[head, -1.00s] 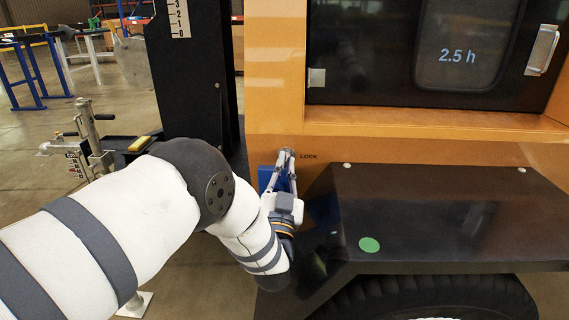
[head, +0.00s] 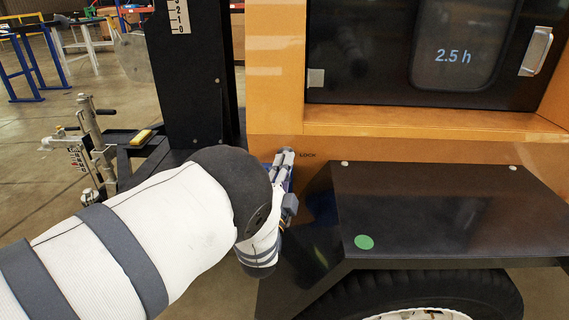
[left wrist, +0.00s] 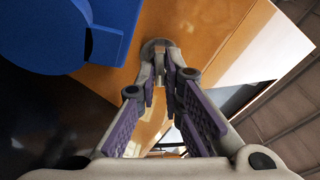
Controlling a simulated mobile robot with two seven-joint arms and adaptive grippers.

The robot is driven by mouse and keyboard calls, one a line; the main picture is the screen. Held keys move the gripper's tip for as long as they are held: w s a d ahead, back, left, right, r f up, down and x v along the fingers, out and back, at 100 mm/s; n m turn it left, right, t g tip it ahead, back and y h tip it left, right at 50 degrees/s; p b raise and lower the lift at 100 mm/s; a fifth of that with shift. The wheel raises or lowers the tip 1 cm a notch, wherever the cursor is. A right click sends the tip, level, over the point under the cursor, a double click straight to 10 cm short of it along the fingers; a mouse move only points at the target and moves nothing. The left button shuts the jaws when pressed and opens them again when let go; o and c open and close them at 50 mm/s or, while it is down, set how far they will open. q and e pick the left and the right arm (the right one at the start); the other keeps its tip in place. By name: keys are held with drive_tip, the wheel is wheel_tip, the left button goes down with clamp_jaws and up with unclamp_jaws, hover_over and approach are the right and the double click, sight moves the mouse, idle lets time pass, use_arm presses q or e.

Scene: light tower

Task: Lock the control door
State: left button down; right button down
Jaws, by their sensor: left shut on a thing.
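The control door (head: 395,75) is a black panel in an orange frame and looks shut. It has a window marked "2.5 h" and a silver handle (head: 537,52) at the right. Below the door's left corner, beside small "LOCK" lettering on the orange body, my left gripper (head: 287,154) reaches the panel. In the left wrist view, its fingertips (left wrist: 162,62) are shut on a round grey lock knob (left wrist: 157,45) on the orange panel. The knob is mostly hidden in the head view. My right gripper is not in view.
A blue part (left wrist: 60,35) lies close beside my left gripper. A black fender (head: 435,215) with a green dot juts out below the door, above a tyre (head: 440,290). A black mast (head: 190,80) stands left.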

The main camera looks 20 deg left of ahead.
use_arm(q)
drive_tip(key=shift+w+r+m, duration=0.1)
drive_tip(key=shift+r+m, duration=0.1)
drive_tip(key=shift+m, duration=0.45)
drive_tip(key=shift+w+r+m, duration=0.1)
drive_tip(key=shift+r+m, duration=0.1)
drive_tip(key=shift+m, duration=0.75)
drive_tip(key=c, duration=1.8)
unclamp_jaws()
drive_tip(key=shift+o, duration=0.4)
drive_tip(key=shift+f, duration=0.2)
